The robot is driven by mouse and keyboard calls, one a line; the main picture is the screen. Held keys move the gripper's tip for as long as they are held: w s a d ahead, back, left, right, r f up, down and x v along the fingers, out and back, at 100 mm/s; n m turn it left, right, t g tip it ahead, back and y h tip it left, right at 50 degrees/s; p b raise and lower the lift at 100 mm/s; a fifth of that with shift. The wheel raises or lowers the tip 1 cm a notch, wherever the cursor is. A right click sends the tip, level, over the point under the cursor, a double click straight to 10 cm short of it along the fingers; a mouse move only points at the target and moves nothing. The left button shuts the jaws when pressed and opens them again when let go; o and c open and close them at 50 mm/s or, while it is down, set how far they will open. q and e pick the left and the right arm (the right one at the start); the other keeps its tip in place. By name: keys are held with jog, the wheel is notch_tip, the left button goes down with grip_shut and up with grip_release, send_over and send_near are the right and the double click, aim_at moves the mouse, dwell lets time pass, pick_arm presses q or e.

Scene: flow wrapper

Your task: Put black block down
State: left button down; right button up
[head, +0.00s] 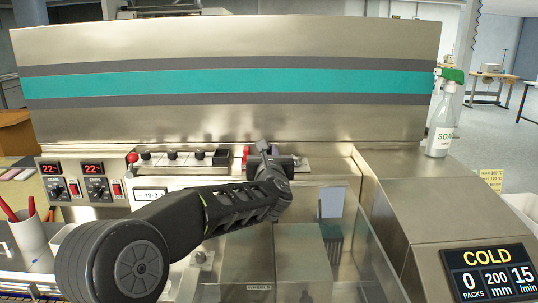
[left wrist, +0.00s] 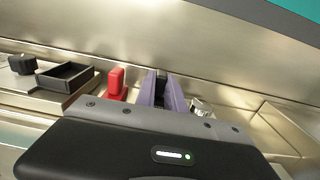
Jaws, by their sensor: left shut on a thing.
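My left gripper (head: 262,148) reaches over the machine's ledge, in front of the steel wall. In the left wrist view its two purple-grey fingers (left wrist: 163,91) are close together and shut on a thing. Only a narrow dark part of the black block (left wrist: 161,88) shows between them; the rest is hidden by the fingers and the gripper body. I cannot tell whether the block touches the ledge. My right gripper is in neither view.
A small open black tray (left wrist: 66,77) sits left of the gripper, with a red upright part (left wrist: 116,82) between them. Black knobs (head: 171,155) line the ledge further left. A spray bottle (head: 442,120) stands at right, above the display panel (head: 490,274). A cup of red pens (head: 28,229) stands at left.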

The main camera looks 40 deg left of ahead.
pick_arm(q)
jog(key=shift+f, duration=0.35)
jog(key=shift+f+b, duration=0.2)
jog(key=shift+b, duration=0.15)
jog(key=c, duration=1.4)
grip_release()
jog(key=shift+r, duration=0.1)
jog(key=shift+c, duration=0.2)
jog(key=shift+r, duration=0.1)
jog(key=shift+r+p, duration=0.15)
jog(key=shift+p, duration=0.35)
jog(key=b+v, duration=0.3)
jog(key=v, duration=0.9)
jog(key=shift+d, duration=0.1)
